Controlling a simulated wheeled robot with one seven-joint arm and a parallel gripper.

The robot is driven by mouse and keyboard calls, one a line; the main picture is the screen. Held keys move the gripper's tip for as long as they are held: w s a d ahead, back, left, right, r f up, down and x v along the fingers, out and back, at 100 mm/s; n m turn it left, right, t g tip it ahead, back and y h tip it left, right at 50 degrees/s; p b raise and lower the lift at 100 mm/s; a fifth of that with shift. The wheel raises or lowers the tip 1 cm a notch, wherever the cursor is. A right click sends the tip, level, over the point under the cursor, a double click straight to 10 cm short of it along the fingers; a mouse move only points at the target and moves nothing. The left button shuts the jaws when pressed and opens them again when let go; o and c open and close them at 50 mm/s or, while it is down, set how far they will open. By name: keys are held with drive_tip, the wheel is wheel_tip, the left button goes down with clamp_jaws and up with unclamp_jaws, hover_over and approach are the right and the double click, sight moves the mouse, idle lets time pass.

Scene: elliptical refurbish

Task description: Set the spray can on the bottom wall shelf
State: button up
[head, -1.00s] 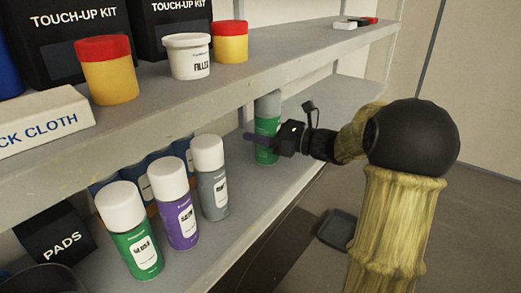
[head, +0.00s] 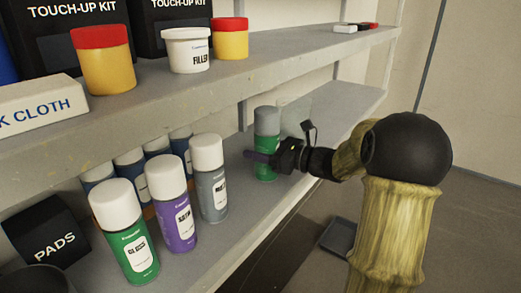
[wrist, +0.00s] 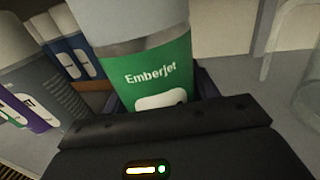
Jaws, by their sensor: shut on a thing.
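A green spray can with a grey cap (head: 266,121) stands upright at the lower wall shelf (head: 235,215), to the right of the row of other cans. My gripper (head: 262,158) is shut around its lower body. In the wrist view the can's green label reading "Emberjet" (wrist: 152,75) is between the fingers, close behind the dark palm. I cannot tell whether the can's base touches the shelf, as the gripper hides part of it.
A grey can (head: 209,180), a purple can (head: 171,205) and a green can (head: 126,230) stand to the left on the lower shelf. A clear glass-like container (wrist: 308,95) is at the right. The lower shelf's far right looks bare.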

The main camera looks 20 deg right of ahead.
drive_tip(key=o, duration=1.3)
drive_tip(key=shift+s+d+r, duration=0.1)
drive_tip(key=shift+s+d, duration=0.05)
drive_tip(key=p+v, duration=0.3)
drive_tip(key=v, duration=0.8)
drive_tip(key=shift+s+d+p, duration=0.2)
drive_tip(key=shift+s+p, duration=0.1)
drive_tip(key=shift+p, duration=0.05)
drive_tip(key=shift+w, duration=0.1)
